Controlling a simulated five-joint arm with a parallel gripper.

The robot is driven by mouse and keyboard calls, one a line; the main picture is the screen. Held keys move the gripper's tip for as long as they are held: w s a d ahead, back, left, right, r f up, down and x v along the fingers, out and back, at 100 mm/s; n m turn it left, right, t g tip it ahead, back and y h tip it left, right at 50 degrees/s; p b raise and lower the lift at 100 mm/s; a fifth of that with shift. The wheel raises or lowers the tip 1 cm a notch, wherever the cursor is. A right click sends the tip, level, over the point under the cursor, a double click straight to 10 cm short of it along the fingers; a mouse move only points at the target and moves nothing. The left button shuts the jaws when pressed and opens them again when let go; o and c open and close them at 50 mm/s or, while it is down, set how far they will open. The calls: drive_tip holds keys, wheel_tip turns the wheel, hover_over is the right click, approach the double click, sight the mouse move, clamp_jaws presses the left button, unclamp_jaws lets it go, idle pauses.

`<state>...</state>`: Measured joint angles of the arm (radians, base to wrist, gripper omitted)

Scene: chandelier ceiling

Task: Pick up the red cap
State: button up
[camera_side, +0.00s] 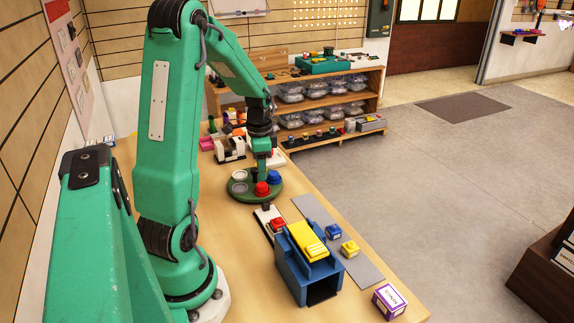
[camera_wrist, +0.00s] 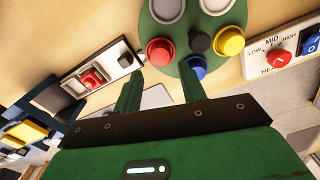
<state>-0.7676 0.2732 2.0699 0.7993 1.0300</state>
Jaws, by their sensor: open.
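A red cap (camera_side: 262,188) sits on a round green plate (camera_side: 240,193). It also shows in the wrist view (camera_wrist: 160,51), just beyond the gap between my fingertips. A blue cap (camera_wrist: 196,68), a yellow cap (camera_wrist: 230,40) and a black centre knob (camera_wrist: 199,42) share the plate. Pale grey round spots on the plate hold no caps. My gripper (camera_wrist: 160,72) is open with nothing between its fingers. In the side view my gripper (camera_side: 262,172) is over the plate, close to the red and blue caps. I cannot tell whether it touches the red cap.
A panel with a red button (camera_wrist: 92,78) lies near the plate. A panel with a red knob (camera_wrist: 280,57) is on the right in the wrist view. A blue box with a yellow top (camera_side: 312,270) stands nearer the front. Small blue and yellow blocks lie on a grey strip (camera_side: 365,270).

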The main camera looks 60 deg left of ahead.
sight(261, 184)
drive_tip(key=shift+f, duration=0.1)
drive_tip(key=shift+s+f, duration=0.15)
drive_tip(key=shift+f, duration=2.35)
drive_tip(key=c, duration=0.7)
drive_tip(key=shift+a+r, duration=0.1)
drive_tip(key=shift+r, duration=0.05)
